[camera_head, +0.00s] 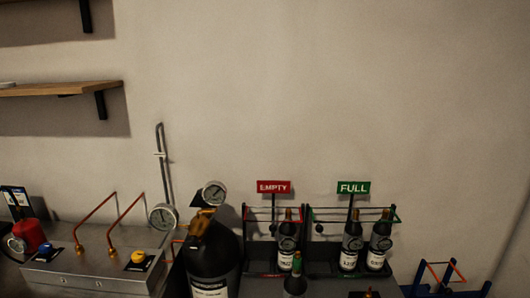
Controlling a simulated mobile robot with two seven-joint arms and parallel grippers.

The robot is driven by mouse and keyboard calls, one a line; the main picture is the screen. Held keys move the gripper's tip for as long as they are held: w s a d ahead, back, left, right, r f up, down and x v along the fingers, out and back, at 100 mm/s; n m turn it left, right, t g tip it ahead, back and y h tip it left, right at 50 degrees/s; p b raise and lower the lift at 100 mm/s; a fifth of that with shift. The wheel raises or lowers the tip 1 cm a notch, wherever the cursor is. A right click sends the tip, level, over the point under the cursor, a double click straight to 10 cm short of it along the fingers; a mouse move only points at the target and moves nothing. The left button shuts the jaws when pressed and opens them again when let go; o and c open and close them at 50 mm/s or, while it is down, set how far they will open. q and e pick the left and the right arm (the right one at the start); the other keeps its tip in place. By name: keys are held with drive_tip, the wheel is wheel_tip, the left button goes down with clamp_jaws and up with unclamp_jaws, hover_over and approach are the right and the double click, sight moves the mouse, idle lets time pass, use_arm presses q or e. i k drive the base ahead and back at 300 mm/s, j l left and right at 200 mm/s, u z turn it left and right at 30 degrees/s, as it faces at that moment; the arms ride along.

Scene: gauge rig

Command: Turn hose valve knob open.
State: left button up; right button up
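A black gas cylinder (207,258) stands at the bottom centre-left with a brass valve fitting (201,222) on top. A round gauge (214,193) is on the fitting, and a second gauge (162,216) is just to the left. A metal box (92,272) at the lower left carries a yellow knob (138,256) and a blue knob (43,249), with copper pipes (128,210) rising from it. I cannot tell which knob is the hose valve knob, nor its position. Neither of my grippers is in view.
A red rack with an EMPTY sign (274,187) and a green rack with a FULL sign (353,188) hold dark bottles. A red object (28,236) stands at far left. A blue rack (441,280) is at lower right. Wooden shelves (62,88) are upper left.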

sight(45, 247)
drive_tip(key=u, duration=1.25)
